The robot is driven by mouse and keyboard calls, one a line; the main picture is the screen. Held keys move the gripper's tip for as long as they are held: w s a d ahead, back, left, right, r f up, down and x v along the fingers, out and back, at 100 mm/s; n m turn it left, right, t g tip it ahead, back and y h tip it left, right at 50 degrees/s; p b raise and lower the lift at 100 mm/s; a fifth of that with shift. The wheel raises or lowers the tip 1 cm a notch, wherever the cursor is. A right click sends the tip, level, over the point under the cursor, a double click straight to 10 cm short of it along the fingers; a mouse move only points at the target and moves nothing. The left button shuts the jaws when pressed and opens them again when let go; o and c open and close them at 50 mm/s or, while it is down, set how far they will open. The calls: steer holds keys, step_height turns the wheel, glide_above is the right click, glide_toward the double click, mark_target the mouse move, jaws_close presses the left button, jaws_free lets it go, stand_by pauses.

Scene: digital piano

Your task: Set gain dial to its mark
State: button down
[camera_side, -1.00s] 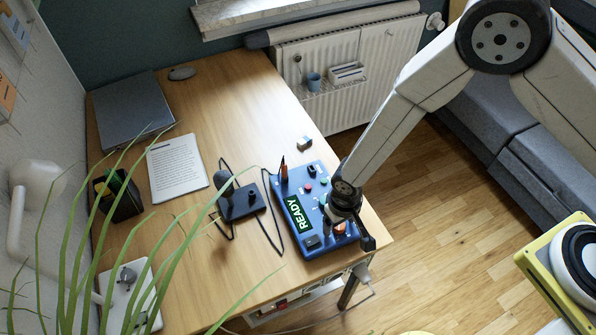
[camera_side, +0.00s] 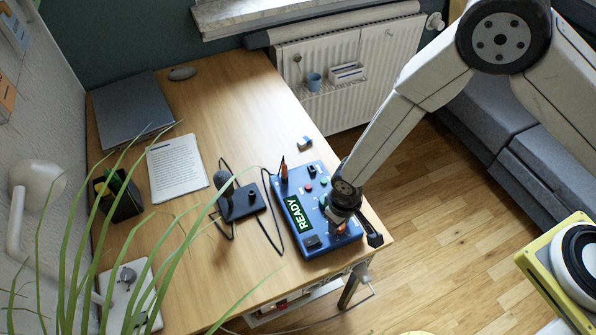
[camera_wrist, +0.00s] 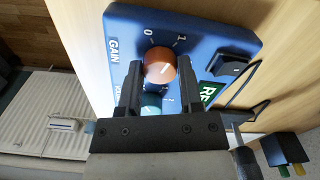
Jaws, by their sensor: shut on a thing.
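The orange gain dial (camera_wrist: 158,66) sits on the blue panel (camera_wrist: 205,35) beside the GAIN label (camera_wrist: 113,47). A pale pointer line shows on its face, slanting toward the upper right in the wrist view. The numbers 0 and 1 are printed around its far side; I cannot make out a separate target mark. My gripper (camera_wrist: 158,62) has one finger on each side of the dial and is shut on it. In the side view my gripper (camera_side: 342,222) is low over the panel's near right end and mostly hides the dial.
A teal knob (camera_wrist: 151,105) is partly hidden between my fingers. A black rocker switch (camera_wrist: 232,66) is close to the right.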

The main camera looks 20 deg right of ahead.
steer(key=n, duration=1)
stand_by(0.4)
steer(key=shift+c, duration=1.2)
jaws_free()
steer(key=shift+r, duration=0.1)
steer(key=shift+r, duration=3.85)
